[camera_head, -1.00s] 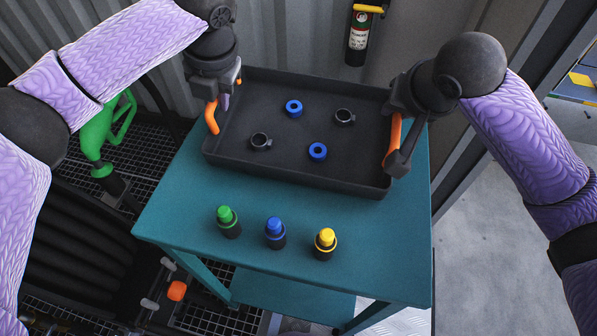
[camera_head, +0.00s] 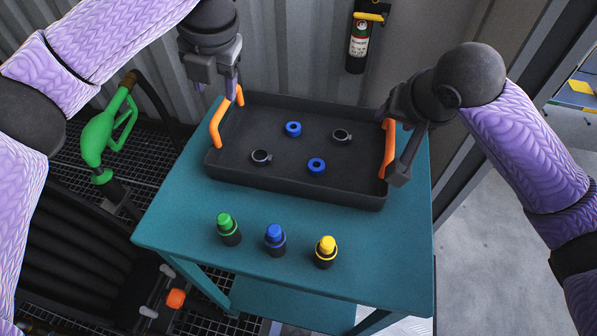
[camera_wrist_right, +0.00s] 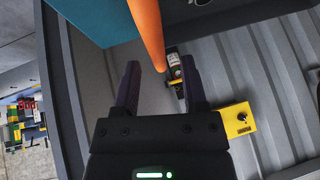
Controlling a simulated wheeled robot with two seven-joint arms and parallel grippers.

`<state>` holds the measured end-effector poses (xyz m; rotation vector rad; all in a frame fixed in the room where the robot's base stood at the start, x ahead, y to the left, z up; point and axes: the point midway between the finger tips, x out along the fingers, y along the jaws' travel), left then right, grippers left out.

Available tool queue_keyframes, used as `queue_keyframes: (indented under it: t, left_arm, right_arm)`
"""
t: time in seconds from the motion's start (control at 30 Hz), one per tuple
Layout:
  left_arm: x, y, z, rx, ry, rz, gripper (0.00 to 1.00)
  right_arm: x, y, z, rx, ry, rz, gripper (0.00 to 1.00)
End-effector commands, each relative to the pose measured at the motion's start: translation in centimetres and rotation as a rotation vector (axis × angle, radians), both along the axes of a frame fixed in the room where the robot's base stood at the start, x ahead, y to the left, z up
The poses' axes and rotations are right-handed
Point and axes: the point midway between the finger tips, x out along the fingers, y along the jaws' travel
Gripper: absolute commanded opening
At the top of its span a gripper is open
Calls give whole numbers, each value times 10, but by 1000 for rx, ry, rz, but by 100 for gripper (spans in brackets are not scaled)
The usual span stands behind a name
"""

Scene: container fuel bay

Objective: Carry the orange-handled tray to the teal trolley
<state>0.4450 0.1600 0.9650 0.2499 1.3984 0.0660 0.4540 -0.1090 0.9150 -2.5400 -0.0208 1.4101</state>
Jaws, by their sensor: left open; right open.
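The dark tray (camera_head: 290,190) lies on the teal trolley (camera_head: 180,235), behind the bottles. Two blue rings and two dark rings lie in the tray. My left gripper (camera_head: 231,88) is open just above the far end of the left handle. My right gripper (camera_head: 402,165) is open beside the right handle. In the right wrist view, the handle (camera_wrist_right: 148,30) reaches down to between the open fingertips (camera_wrist_right: 160,72).
Green-capped (camera_head: 228,230), blue-capped (camera_head: 275,238) and yellow-capped (camera_head: 325,252) bottles stand along the trolley's front. A green fuel nozzle (camera_head: 100,135) is at the left. A fire extinguisher (camera_head: 358,45) hangs on the corrugated wall behind.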

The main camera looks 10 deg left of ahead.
Motion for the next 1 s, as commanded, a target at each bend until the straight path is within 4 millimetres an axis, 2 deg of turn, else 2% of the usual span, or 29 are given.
queue_keyframes:
  t: [0.1, 0.2, 0.3, 0.37, 0.47, 0.7, 0.8, 1.0]
  left_arm:
    - [-5, -6, 33, 1, -6, -1, 55]
    - [-9, -10, 53, 2, -4, 1, 55]
    - [-11, -12, 64, 2, -1, 0, 55]
    - [-12, -13, 67, 3, 0, 0, 55]
    - [-12, -13, 68, 1, 1, 0, 55]
    - [-12, -13, 67, 1, 1, 0, 55]
    - [-12, -13, 67, 1, 1, 0, 55]
    - [-12, -13, 67, 1, 1, 1, 55]
  right_arm:
    - [0, 0, 0, 0, 0, 0, 55]
    - [0, 0, 0, 0, 0, 0, 55]
    - [0, 0, 0, 0, 0, 0, 55]
    - [-2, 0, 3, 1, -1, 0, 55]
    - [-11, -3, 18, 0, -4, 2, 55]
    - [-46, -11, 75, 1, -7, 1, 55]
    - [-57, -13, 91, 0, -5, 0, 55]
    - [-65, -15, 102, 0, 0, 0, 55]
